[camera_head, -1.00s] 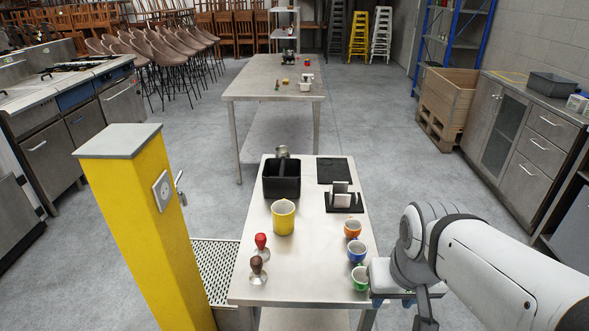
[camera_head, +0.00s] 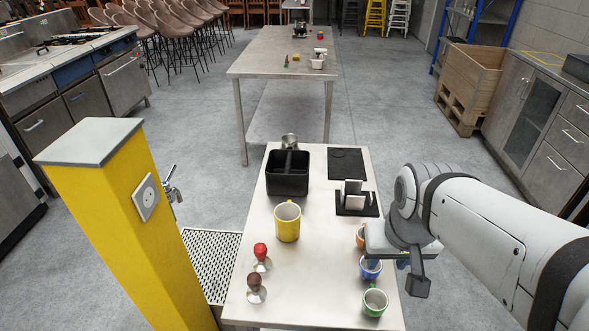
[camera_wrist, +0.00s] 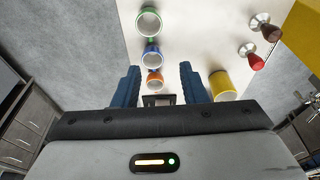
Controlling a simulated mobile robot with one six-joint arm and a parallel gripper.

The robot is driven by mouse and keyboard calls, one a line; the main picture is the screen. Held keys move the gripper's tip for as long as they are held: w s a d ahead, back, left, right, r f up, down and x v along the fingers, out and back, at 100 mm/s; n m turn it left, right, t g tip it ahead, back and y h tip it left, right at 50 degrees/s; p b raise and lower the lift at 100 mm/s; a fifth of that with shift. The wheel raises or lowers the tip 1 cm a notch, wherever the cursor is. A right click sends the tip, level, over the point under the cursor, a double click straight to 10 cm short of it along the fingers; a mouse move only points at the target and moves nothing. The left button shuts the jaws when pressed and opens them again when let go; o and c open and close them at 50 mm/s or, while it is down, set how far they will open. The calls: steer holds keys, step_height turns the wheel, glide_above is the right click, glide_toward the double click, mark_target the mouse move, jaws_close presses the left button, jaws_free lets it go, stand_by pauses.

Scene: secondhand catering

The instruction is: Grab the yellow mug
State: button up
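The yellow mug (camera_head: 287,222) stands upright on the near metal table, left of the small cups. In the wrist view the yellow mug (camera_wrist: 222,86) shows just right of the right finger. My gripper (camera_wrist: 159,85) is open, with two blue fingers apart and nothing held between them. In the head view my arm comes in from the right, and my gripper is mostly hidden behind its own wrist, over the right edge of the table near the cups. The mug is apart from the gripper.
An orange cup (camera_wrist: 154,78), a blue cup (camera_head: 370,268) and a green cup (camera_head: 375,301) line the table's right side. Two tampers, red (camera_head: 261,253) and brown (camera_head: 254,285), stand front left. A black bin (camera_head: 288,175) is behind the mug. A yellow pillar (camera_head: 108,230) stands left.

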steer(key=w+a+f+b, duration=0.1)
steer(key=w+a, duration=0.1)
steer(key=w, duration=0.5)
steer(key=w+a+f+b, duration=0.2)
steer(key=w+a, duration=0.1)
steer(key=w, duration=0.3)
steer(key=t+b, duration=0.2)
steer(key=b, duration=0.1)
glide_toward(289, 201)
steer(key=x, duration=0.5)
steer(key=shift+d+f, duration=0.1)
steer(key=shift+f, duration=0.2)
steer(key=x, duration=0.7)
steer(key=shift+w+f, duration=0.15)
steer(key=shift+w, duration=0.15)
steer(key=shift+c, duration=0.2)
jaws_close()
